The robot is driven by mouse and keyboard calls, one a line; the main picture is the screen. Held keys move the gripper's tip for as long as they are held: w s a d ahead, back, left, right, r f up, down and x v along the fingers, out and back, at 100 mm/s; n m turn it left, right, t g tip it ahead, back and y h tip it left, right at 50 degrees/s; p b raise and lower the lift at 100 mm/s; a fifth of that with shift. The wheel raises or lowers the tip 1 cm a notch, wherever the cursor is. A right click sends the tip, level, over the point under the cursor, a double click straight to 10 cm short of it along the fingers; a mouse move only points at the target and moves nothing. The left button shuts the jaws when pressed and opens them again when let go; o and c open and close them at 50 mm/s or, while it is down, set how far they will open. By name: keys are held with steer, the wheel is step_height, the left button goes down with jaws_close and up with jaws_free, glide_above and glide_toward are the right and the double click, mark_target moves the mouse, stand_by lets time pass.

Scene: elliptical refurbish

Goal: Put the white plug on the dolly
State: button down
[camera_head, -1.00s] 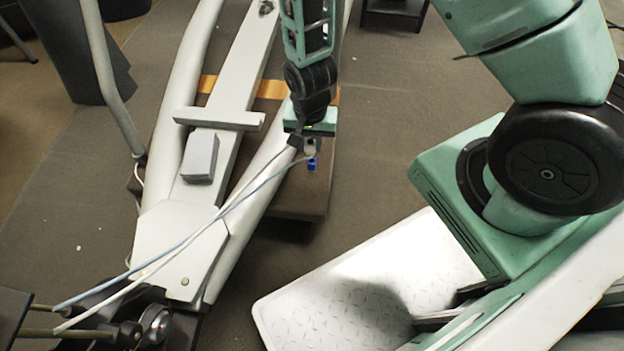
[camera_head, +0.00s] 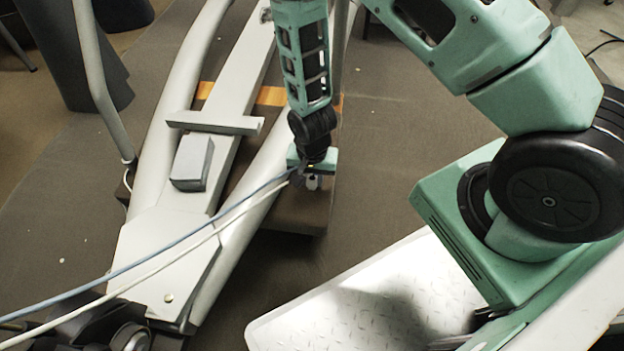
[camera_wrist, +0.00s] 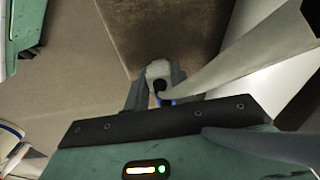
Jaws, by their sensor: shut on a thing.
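My gripper (camera_head: 312,181) points down over the near end of the brown carpeted dolly (camera_head: 302,215), which has an orange stripe farther back. In the wrist view, the grey fingers of my gripper (camera_wrist: 157,88) are shut on the white plug (camera_wrist: 158,69), which has a dark round spot. A small blue part shows just below it. In the head view the plug is only a small pale spot at the fingertips. A white cable (camera_head: 205,238) and a blue cable (camera_head: 190,236) run from the gripper to the lower left. Whether the plug touches the dolly cannot be told.
The grey elliptical frame (camera_head: 172,240), with a long rail and tubes, lies just left of my gripper. A grey box (camera_head: 191,164) sits on it. A dark upright cylinder (camera_head: 75,55) stands at upper left. Bare floor (camera_head: 385,130) lies right of the dolly.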

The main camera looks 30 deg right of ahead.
steer(key=c, duration=1.2)
jaws_free()
steer(key=shift+f, duration=0.1)
steer(key=shift+o, duration=0.2)
steer(key=s+a+r+n+y+p, duration=0.1)
steer(key=a+r+n+p, duration=0.15)
steer(key=r, duration=0.85)
steer(key=s+a+r+n+p, duration=0.1)
steer(key=a+r+p, duration=0.25)
steer(key=r, duration=0.75)
steer(key=s+r+n, duration=0.5)
steer(key=s+r, duration=0.1)
steer(key=r, duration=0.3)
steer(key=s+r+n, duration=0.6)
steer(key=s+r, duration=0.1)
steer(key=r, duration=0.2)
steer(key=shift+s+a+r+p, duration=0.15)
steer(key=shift+a+r+p, duration=0.15)
steer(key=shift+a, duration=0.15)
